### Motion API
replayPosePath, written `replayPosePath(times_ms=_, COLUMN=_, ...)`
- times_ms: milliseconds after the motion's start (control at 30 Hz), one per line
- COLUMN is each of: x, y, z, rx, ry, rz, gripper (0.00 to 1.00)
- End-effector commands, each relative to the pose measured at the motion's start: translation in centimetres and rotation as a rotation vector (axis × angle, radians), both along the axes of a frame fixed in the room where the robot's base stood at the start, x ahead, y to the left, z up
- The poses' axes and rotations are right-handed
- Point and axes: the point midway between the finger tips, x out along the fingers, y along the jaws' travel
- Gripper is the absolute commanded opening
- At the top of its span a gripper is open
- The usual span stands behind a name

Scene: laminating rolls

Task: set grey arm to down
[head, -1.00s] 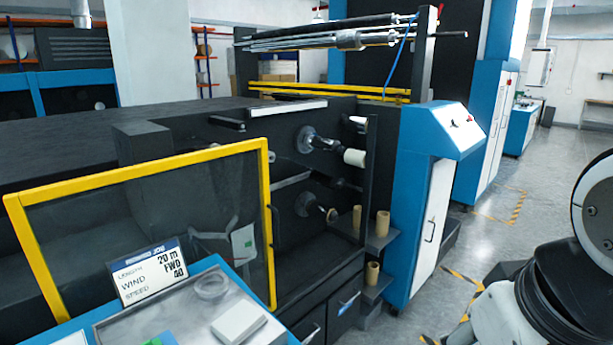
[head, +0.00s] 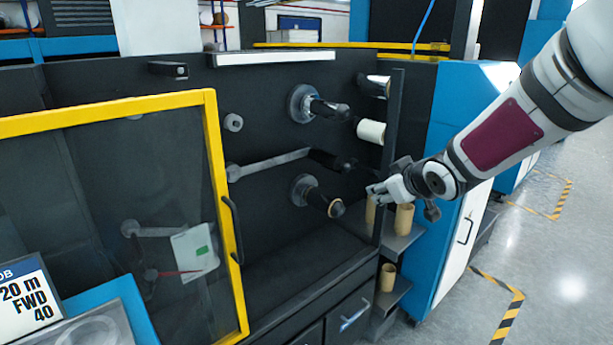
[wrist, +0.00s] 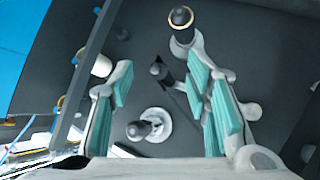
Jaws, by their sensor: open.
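The grey arm (head: 272,164) is a thin bar on the dark machine face, in the head view. It runs from a round pivot at its left, slightly upward to a black roller or handle (head: 330,160) at its right end. In the wrist view the black end (wrist: 160,70) shows between my fingers, and the bar is mostly hidden behind the right finger. My gripper (head: 373,192) is open and empty, to the right of the black end and apart from it in the head view. Its teal-padded fingers (wrist: 160,82) are spread wide in the wrist view.
Spindles sit above (head: 325,110) and below (head: 322,202) the grey arm. A white roll (head: 371,131) and a dark upright post (head: 391,150) are close to my gripper. Cardboard cores (head: 404,218) stand on a side shelf. A yellow-framed guard (head: 212,190) stands at left.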

Motion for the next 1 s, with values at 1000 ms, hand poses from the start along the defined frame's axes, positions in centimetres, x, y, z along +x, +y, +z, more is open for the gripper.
replayPosePath(times_ms=1000, x=15.5, y=1.7, z=-4.6, rx=0.380, ry=-0.501, rz=0.270, gripper=0.44)
